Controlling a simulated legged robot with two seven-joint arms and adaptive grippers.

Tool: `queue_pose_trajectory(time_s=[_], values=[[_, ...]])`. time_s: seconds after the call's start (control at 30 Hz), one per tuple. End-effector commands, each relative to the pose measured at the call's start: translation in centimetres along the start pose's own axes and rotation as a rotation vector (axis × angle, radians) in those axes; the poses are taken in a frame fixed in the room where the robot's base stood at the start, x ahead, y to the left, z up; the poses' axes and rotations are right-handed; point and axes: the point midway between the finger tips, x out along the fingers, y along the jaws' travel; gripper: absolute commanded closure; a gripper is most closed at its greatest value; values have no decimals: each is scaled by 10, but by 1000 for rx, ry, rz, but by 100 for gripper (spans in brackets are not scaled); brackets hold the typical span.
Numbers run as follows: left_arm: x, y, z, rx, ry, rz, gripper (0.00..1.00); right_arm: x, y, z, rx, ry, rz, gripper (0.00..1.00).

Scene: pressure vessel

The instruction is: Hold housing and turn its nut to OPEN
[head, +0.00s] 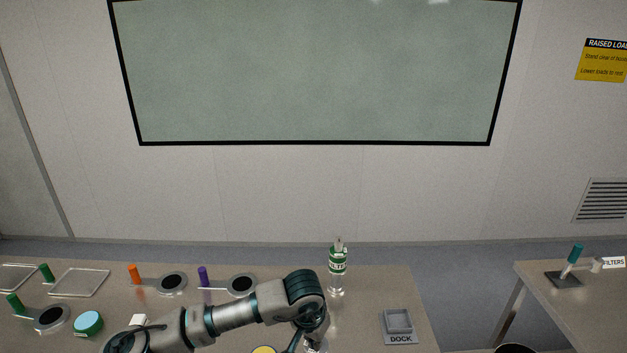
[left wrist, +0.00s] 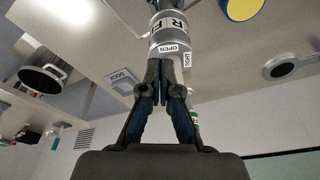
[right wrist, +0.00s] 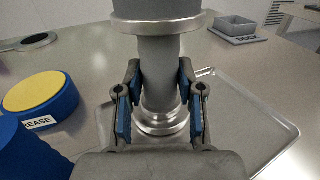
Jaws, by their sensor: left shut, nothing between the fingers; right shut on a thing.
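The housing is a grey upright cylinder (right wrist: 158,85) with a silver foot, standing at a metal tray (right wrist: 245,110) in the right wrist view. My right gripper (right wrist: 160,72) is shut around it, one finger on each side. A wide silver ring sits above the fingers. In the left wrist view the housing (left wrist: 168,20) hangs in from the top, with an OPEN label (left wrist: 168,48) and a second, tilted label beside it. My left gripper (left wrist: 160,75) is shut and empty, tips close to the OPEN label; contact is unclear. In the head view my left arm largely hides the housing.
A green-labelled bottle (head: 338,262) stands behind my left wrist. A DOCK block (head: 400,325) is at the right. Trays, dark-topped round items and coloured handles fill the left. A blue-and-yellow round item (right wrist: 42,105) with a GREASE label is beside the housing. Another table (head: 590,310) stands right.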

Motion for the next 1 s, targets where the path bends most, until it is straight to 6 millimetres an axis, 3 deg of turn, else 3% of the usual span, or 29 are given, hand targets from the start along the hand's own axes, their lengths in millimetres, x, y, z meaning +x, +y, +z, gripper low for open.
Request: queue_pose_trajectory(time_s=[0.17,0.6,0.87,1.0], values=[[-8,0,-1,-1,2,-2,100,-1,0,-3,1,6,0,100],[-57,0,-14,0,0,-2,100,0,-1,-3,2,7,-2,100],[-58,-1,-14,0,-1,-1,100,0,-1,-3,2,7,-2,100],[-62,-13,-18,-3,-2,1,100,0,-1,-3,2,6,-2,100]])
